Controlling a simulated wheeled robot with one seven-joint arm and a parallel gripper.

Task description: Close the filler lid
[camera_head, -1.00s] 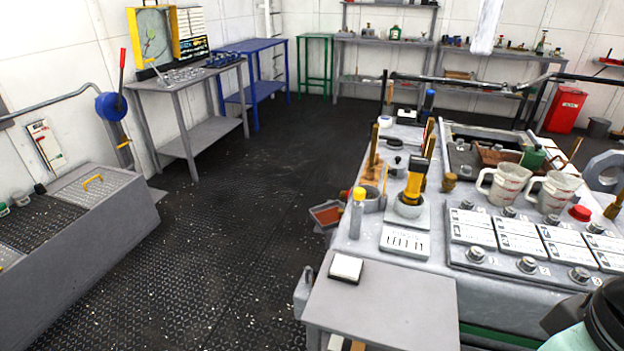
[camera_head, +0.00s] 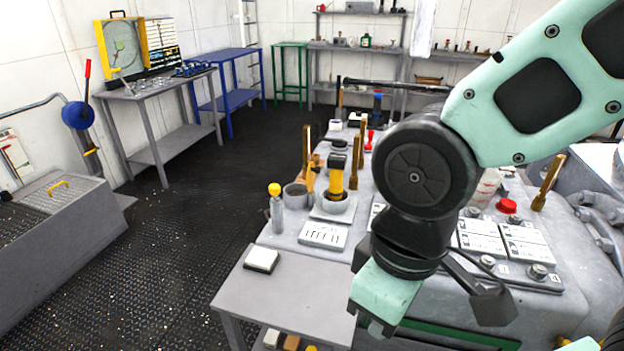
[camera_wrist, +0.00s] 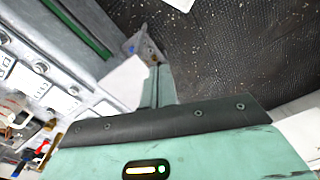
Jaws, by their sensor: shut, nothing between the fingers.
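I cannot pick out the filler lid for certain. A checker-plate cover with a yellow handle (camera_head: 57,184) lies on the low grey box (camera_head: 62,232) at the left in the head view; it looks flat. My gripper (camera_head: 374,328) hangs over the front of the work area, right of the small grey side table, far from that box. It is shut and empty, and its closed fingers show in the wrist view (camera_wrist: 160,84). My arm hides much of the console and whatever stands behind it.
The grey side table (camera_head: 290,301) carries a white pad (camera_head: 262,259). A yellow-capped bottle (camera_head: 276,208), a yellow-handled tool (camera_head: 337,178) and a label panel (camera_head: 324,235) stand on the console. Pipe flanges (camera_head: 600,225) are at the right. The dark deck (camera_head: 190,255) is open at the left.

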